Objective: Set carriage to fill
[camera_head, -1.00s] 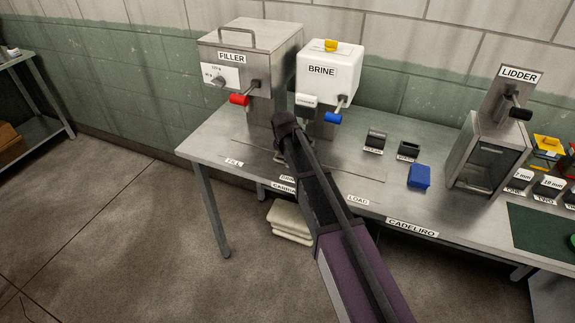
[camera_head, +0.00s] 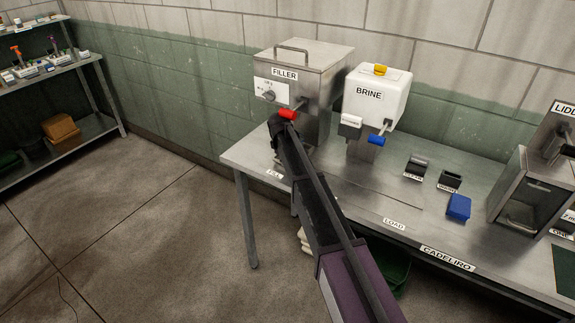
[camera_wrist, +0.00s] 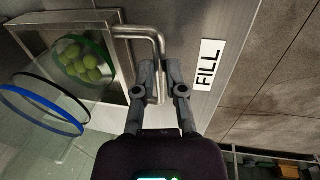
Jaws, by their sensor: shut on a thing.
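My gripper (camera_wrist: 163,92) is shut on the bent metal handle (camera_wrist: 138,32) of the carriage in the wrist view. The carriage (camera_wrist: 118,62) is a metal frame, and a green-rimmed glass jar (camera_wrist: 82,60) holding several green olives shows inside it. The FILL label (camera_wrist: 208,66) lies on the table just right of the handle. In the head view, my gripper (camera_head: 281,140) is in front of the filler (camera_head: 322,75), below its red lever knob (camera_head: 287,114) and near the FILL label (camera_head: 274,174). My arm hides the carriage there.
The brine tank (camera_head: 376,100) with a blue knob (camera_head: 376,140) stands right of the filler. The LOAD label (camera_head: 394,224), a blue block (camera_head: 458,207) and the lidder (camera_head: 533,190) are further right on the table (camera_head: 350,195). Blue and dark rims (camera_wrist: 40,110) cross the wrist view's left.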

